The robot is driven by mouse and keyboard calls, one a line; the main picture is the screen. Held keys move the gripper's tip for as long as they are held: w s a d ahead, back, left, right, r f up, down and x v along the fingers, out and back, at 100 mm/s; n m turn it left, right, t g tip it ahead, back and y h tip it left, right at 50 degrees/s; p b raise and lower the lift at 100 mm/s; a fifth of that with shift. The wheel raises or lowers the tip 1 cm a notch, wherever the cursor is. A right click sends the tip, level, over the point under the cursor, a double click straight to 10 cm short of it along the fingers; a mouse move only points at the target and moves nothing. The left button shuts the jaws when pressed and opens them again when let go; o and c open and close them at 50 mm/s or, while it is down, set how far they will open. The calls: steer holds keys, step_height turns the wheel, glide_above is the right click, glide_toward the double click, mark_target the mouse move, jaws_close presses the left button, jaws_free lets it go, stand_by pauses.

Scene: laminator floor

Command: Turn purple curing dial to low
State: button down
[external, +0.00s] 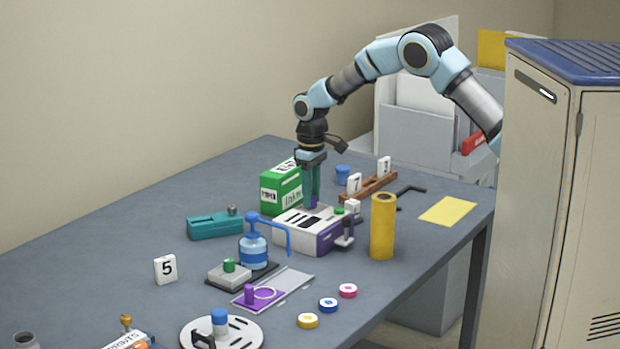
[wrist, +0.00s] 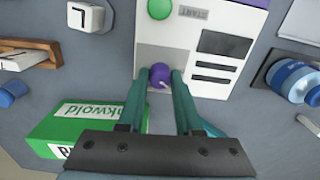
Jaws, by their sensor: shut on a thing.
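The purple curing dial (wrist: 160,75) sits on the top face of a white and purple machine (wrist: 215,25), near its edge, with a small light pointer mark on it. I cannot read a low mark beside it. In the external view the machine (external: 306,230) stands mid-table, and a bit of the purple dial (external: 313,204) shows under the fingers. My gripper (wrist: 162,80) points down from above with its two teal fingers shut on the dial, one on each side. In the external view my gripper (external: 313,200) is at the machine's back edge.
A green box (external: 281,188) stands close beside my gripper, also seen in the wrist view (wrist: 85,135). A green button (wrist: 160,8) is on the machine. A yellow cylinder (external: 382,228), wooden rack (external: 368,186) and blue pump bottle (external: 253,250) stand nearby.

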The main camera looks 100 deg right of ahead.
steer(key=shift+m, duration=1.6)
steer(key=c, duration=0.6)
jaws_free()
steer(key=shift+r, duration=0.1)
step_height(320, 180, up, 11)
steer(key=b, duration=0.2)
steer(key=shift+f, duration=0.2)
